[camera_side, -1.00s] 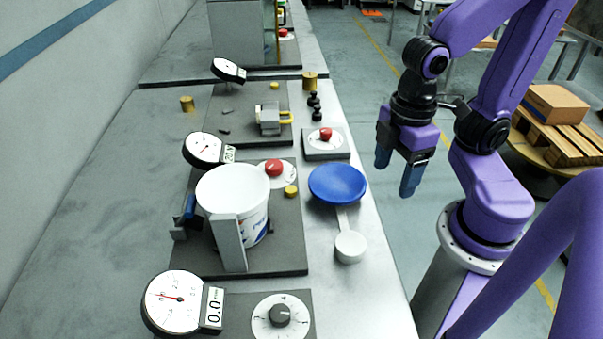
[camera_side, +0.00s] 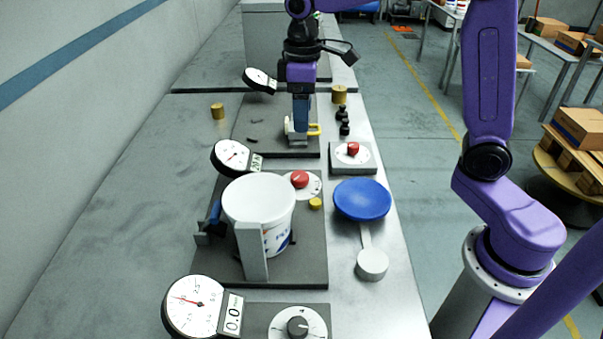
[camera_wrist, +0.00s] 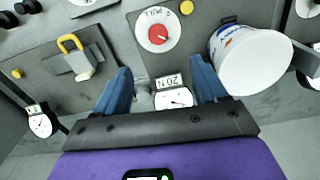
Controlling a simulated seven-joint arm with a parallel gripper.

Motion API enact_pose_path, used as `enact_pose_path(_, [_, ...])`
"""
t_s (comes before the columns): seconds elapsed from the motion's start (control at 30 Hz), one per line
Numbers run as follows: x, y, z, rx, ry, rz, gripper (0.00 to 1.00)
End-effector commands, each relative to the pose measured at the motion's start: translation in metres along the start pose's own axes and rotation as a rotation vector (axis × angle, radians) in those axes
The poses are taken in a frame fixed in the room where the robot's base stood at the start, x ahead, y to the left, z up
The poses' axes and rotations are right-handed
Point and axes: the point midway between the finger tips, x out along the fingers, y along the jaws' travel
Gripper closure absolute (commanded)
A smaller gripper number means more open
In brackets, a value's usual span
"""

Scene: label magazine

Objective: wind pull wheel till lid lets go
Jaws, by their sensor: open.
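The pull wheel is a red knob (camera_wrist: 157,33) on a white dial with upside-down lettering that seems to read PULL. In the side view this red knob (camera_side: 300,179) sits behind the white tub (camera_side: 280,235). The tub has a flat white top (camera_side: 258,198), which looks like its lid. The tub also shows at right in the wrist view (camera_wrist: 238,50). My gripper (camera_wrist: 162,78) is open and empty, fingers wide apart, with the wheel ahead of them. In the side view my gripper (camera_side: 301,130) is over the plate behind the tub's plate; one finger hides the other.
A block with a yellow shackle (camera_wrist: 70,43) lies left of my fingers. A round gauge (camera_side: 232,157) with a 20 N display stands behind the tub. Another red knob (camera_side: 353,148) is on a separate dial, with a blue dish (camera_side: 362,200) in front. Another gauge (camera_side: 194,306) is nearest.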

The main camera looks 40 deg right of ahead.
Motion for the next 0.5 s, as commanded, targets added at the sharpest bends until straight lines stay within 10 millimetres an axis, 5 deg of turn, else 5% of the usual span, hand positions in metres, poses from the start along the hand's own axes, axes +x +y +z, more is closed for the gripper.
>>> enact_pose_path(0.27, [0.015, 0.006, -0.003, 0.009, -0.004, -0.001, 0.29])
enact_pose_path(0.5, [0.057, 0.006, -0.002, 0.010, -0.006, -0.002, 0.29])
